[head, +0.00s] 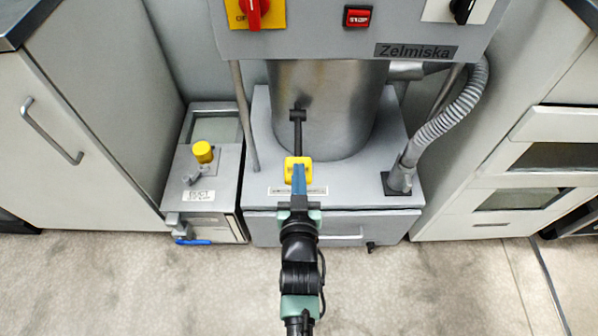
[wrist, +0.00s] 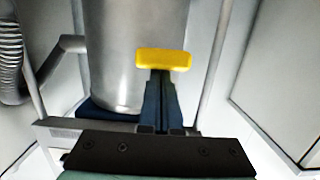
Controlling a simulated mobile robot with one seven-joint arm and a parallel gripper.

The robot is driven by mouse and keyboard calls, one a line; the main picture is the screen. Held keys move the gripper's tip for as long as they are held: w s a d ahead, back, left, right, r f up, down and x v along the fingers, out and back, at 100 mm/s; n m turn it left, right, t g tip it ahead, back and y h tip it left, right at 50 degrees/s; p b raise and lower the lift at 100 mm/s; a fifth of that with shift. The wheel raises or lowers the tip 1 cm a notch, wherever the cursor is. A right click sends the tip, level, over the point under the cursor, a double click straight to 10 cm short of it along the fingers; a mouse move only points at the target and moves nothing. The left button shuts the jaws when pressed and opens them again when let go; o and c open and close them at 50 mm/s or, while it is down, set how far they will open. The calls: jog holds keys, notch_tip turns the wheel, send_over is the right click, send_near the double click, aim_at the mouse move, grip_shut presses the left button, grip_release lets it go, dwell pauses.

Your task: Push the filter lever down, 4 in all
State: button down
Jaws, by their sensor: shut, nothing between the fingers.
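The filter lever (head: 298,125) is a dark rod on the front of the steel cylinder, pointing down and toward me, with a yellow handle (head: 290,162) at its near end. My gripper (head: 299,172) is shut and empty, with its blue fingers at the handle. In the wrist view the yellow handle (wrist: 163,60) lies across the fingertips of my gripper (wrist: 160,76) and hides their ends. The fingers look very close to the handle; I cannot tell if they touch it.
The steel cylinder (head: 338,100) stands on a grey base, with a control panel (head: 300,40) overhead. A grey hose (head: 455,115) is on the right. A low box with a yellow knob (head: 202,152) stands left. Cabinets flank both sides. The floor in front is clear.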

jog(key=shift+w+f+t+b, duration=0.1)
jog(key=shift+f+t+b, duration=0.95)
jog(key=shift+b, duration=2)
jog(key=shift+w+f+t+b, duration=0.1)
jog(key=shift+f+t+b, duration=0.45)
jog(key=shift+f+b, duration=1.7)
jog(key=shift+r+b, duration=0.7)
jog(key=shift+r, duration=0.05)
